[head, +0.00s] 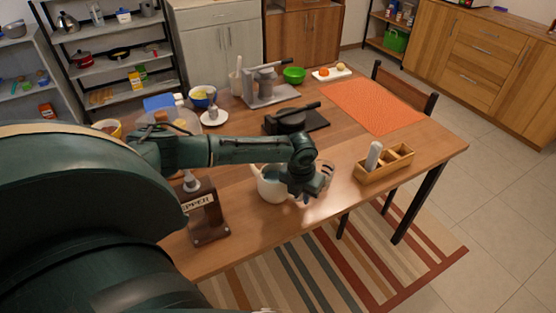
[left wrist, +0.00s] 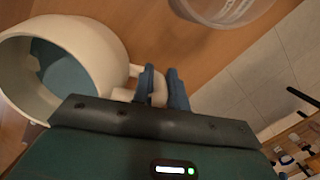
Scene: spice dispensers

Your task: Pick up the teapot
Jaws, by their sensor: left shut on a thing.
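The white teapot (head: 270,185) stands near the front edge of the wooden table in the head view, partly behind my left gripper (head: 307,190). In the left wrist view the teapot (left wrist: 92,42) is a cream round vessel with an open top and a blue-grey inside. My left gripper (left wrist: 163,80) is shut on its handle (left wrist: 159,94), with one finger on each side. My right gripper is not in view.
A clear glass vessel (left wrist: 222,8) is close beside the gripper. A brown pepper dispenser (head: 207,215) stands to the left. A wooden divided box (head: 385,168) is to the right. A black pan-like object (head: 290,120) and an orange mat (head: 372,103) lie farther back.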

